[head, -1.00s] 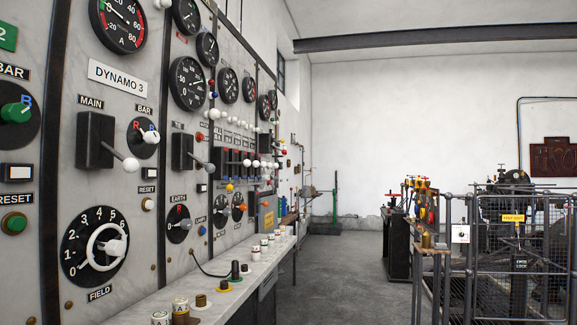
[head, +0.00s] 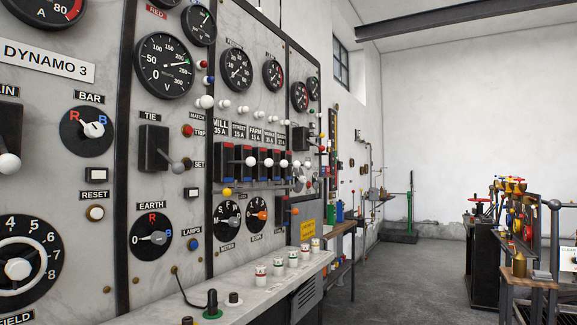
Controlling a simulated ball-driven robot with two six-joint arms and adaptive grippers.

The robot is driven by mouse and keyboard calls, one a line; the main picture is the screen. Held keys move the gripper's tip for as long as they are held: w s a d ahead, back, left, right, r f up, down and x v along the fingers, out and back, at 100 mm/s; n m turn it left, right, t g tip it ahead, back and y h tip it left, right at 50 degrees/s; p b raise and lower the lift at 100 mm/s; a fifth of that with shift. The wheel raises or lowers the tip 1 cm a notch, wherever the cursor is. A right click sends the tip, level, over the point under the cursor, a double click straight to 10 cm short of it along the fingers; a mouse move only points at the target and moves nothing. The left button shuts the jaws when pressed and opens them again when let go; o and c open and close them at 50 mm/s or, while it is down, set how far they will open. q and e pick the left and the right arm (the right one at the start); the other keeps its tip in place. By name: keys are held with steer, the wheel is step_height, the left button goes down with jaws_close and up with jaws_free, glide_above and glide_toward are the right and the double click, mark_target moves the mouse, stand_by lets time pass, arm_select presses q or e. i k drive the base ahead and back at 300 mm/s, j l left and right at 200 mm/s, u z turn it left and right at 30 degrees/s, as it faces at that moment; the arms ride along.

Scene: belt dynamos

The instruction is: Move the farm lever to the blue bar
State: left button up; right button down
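The row of black feeder switches sits on the marble panel in the middle of the head view, under small labels reading MILL, STREET, FARM and more. Each has a red strip on top, a blue strip at the bottom and a white knob. The farm lever (head: 284,163) appears to be the third; its knob stands at mid height, between red and blue. Overlap with neighbouring switches makes its exact housing hard to tell. Neither of my grippers is in view.
A marble ledge (head: 262,289) with several small terminals and a plugged cable juts out below the panel. The tie switch (head: 153,150) and earth dial (head: 151,238) are left of the feeders. The floor (head: 400,275) right of the ledge is clear; machinery stands at far right.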

mark_target(284, 163)
steer(key=z, duration=0.2)
steer(key=i+z, duration=0.45)
steer(key=i+j+z, duration=0.15)
steer(key=z, duration=0.25)
steer(key=i, duration=0.1)
